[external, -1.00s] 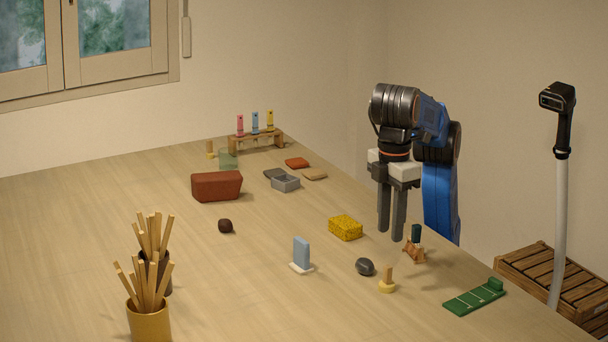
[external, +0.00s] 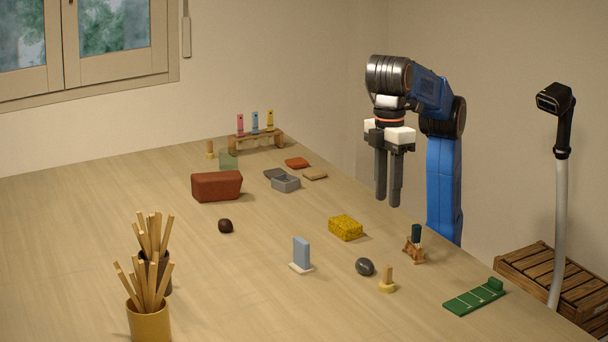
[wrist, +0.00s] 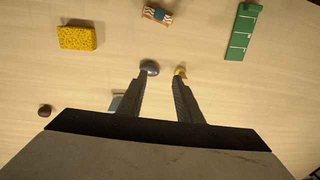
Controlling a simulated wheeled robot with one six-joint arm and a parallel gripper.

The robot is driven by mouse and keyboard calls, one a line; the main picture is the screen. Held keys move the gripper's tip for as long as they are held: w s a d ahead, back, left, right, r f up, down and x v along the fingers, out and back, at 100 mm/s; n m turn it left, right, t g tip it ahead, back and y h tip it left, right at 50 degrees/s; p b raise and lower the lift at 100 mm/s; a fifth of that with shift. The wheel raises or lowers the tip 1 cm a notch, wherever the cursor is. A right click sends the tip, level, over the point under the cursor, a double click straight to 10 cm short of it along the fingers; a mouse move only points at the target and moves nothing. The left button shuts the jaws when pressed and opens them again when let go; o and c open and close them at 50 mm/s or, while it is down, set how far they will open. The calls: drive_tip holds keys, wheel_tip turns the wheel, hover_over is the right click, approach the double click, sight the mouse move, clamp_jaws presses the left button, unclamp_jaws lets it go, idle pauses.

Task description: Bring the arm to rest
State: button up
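My gripper (external: 388,200) hangs upright in the air above the right side of the table (external: 260,270), with its fingers pointing down. In the wrist view my gripper (wrist: 159,76) has its two fingers apart with nothing between them. Table items show beyond the fingertips, well below, including a dark grey stone (wrist: 149,68) and a small yellow piece with a wooden peg (external: 387,282). No item touches the fingers.
Stick-filled pots (external: 149,323) stand front left. A hose stand (external: 560,200) is at right.

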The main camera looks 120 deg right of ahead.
drive_tip(key=s+d+f+t+y, duration=0.1)
drive_tip(key=s+d+f, duration=0.4)
drive_tip(key=s+d, duration=0.65)
drive_tip(key=s+d+f+t+y, duration=0.1)
drive_tip(key=s+d+f, duration=0.5)
drive_tip(key=s+d, duration=0.55)
drive_tip(key=s+d+f+t+h, duration=0.1)
drive_tip(key=d+f, duration=0.5)
drive_tip(key=f, duration=0.6)
drive_tip(key=s+d+f+t+h, duration=0.1)
drive_tip(key=d+f, duration=0.5)
drive_tip(key=f, duration=0.7)
drive_tip(key=shift+s+d+h, duration=0.2)
drive_tip(key=shift+s+h, duration=0.05)
drive_tip(key=shift+h, duration=0.25)
